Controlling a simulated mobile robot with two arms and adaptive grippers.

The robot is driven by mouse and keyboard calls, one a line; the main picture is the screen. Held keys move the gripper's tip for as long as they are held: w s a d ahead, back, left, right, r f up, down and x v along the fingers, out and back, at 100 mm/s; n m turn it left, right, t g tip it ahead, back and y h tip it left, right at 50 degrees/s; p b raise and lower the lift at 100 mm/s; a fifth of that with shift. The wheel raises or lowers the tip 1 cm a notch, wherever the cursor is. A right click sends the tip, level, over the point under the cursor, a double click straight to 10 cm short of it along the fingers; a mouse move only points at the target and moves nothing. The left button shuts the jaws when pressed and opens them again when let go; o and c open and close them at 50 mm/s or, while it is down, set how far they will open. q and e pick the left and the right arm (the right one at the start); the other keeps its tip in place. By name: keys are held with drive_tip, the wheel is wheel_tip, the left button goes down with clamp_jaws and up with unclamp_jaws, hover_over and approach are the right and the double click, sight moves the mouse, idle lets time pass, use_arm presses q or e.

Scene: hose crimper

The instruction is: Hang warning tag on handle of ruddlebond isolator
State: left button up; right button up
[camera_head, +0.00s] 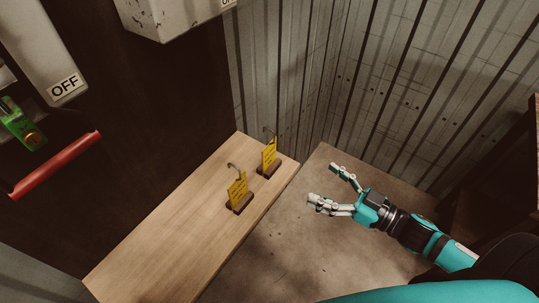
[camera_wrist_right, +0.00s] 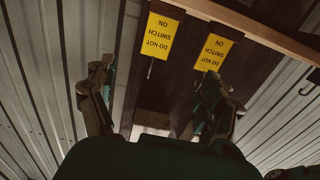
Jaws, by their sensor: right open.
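Two yellow warning tags with wire hooks stand in dark wooden blocks on the shelf: a nearer tag (camera_head: 237,190) and a farther tag (camera_head: 269,155). In the right wrist view both show upside down, one on the left (camera_wrist_right: 159,37) and one on the right (camera_wrist_right: 213,51), reading "DO NOT SWITCH ON". My right gripper (camera_head: 323,183) is open and empty, to the right of the shelf and apart from the tags; its spread fingers also show in the wrist view (camera_wrist_right: 157,98). A red handle (camera_head: 57,163) shows at the left; I cannot tell which isolator is ruddlebond. My left gripper is out of view.
A grey box marked OFF (camera_head: 40,45) and a green part (camera_head: 20,125) are near the red handle. Another grey box (camera_head: 170,15) is at the top. The wooden shelf (camera_head: 165,235) is bare toward its near end. Corrugated wall (camera_head: 400,80) stands behind.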

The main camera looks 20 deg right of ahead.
drive_tip(key=x, duration=0.3)
drive_tip(key=p, duration=0.2)
approach(270, 152)
drive_tip(key=x, duration=0.4)
drive_tip(key=shift+w+a, duration=0.25)
drive_tip(key=shift+a, duration=0.25)
drive_tip(key=p+x, duration=0.2)
drive_tip(key=x, duration=0.2)
drive_tip(key=shift+w+d+r, duration=0.1)
drive_tip(key=shift+w+r, duration=0.05)
drive_tip(key=shift+w, duration=0.1)
drive_tip(key=shift+w+a, duration=0.3)
drive_tip(key=shift+w, duration=0.1)
drive_tip(key=shift+c, duration=0.8)
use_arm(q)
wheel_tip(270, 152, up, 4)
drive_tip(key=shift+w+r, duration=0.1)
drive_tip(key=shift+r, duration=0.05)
use_arm(e)
drive_tip(key=c, duration=1)
